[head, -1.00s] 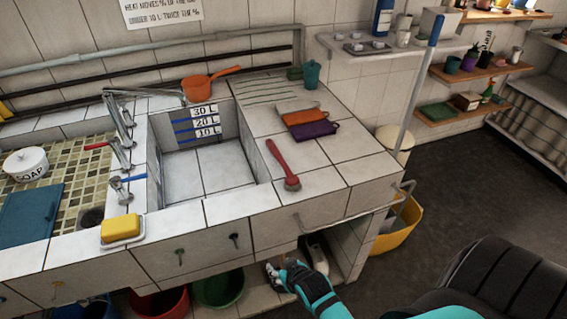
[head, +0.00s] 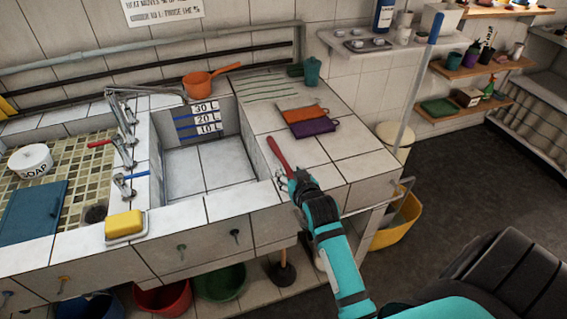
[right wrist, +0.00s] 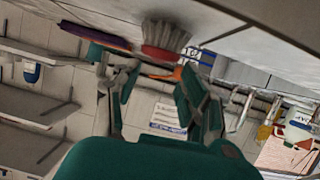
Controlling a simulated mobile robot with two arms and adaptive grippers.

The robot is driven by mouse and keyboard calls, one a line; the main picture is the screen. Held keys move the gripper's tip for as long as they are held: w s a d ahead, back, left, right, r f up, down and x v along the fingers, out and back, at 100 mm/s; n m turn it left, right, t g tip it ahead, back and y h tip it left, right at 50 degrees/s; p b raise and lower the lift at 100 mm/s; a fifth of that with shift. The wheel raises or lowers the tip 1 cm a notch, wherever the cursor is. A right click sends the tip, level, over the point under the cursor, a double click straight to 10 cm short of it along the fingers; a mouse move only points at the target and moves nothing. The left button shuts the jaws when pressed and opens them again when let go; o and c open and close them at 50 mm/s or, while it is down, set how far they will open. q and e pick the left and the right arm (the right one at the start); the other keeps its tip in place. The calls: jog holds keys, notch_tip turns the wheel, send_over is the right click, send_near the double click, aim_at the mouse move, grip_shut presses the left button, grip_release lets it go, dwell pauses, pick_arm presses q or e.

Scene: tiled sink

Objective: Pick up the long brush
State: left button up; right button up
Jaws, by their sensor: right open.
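A red brush (head: 278,155) lies on the tiled counter right of the sink basin. Its handle points up-left in the head view, and its head end is hidden behind my right gripper. In the right wrist view its pale bristles (right wrist: 166,35) and red head show just beyond my fingers. My right gripper (head: 288,183) is at the brush's head end; its fingers (right wrist: 152,88) are spread with nothing between them. I cannot tell whether they touch the brush. My left gripper is out of view.
An orange pan (head: 205,80) sits at the basin's back edge. A blue-handled pole (head: 436,28) stands right of the counter by a yellow bucket (head: 398,222).

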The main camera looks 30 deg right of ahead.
aim_at(286, 165)
jog(key=x, duration=0.7)
jog(key=shift+d+p, duration=0.2)
jog(key=shift+p, duration=0.1)
grip_shut()
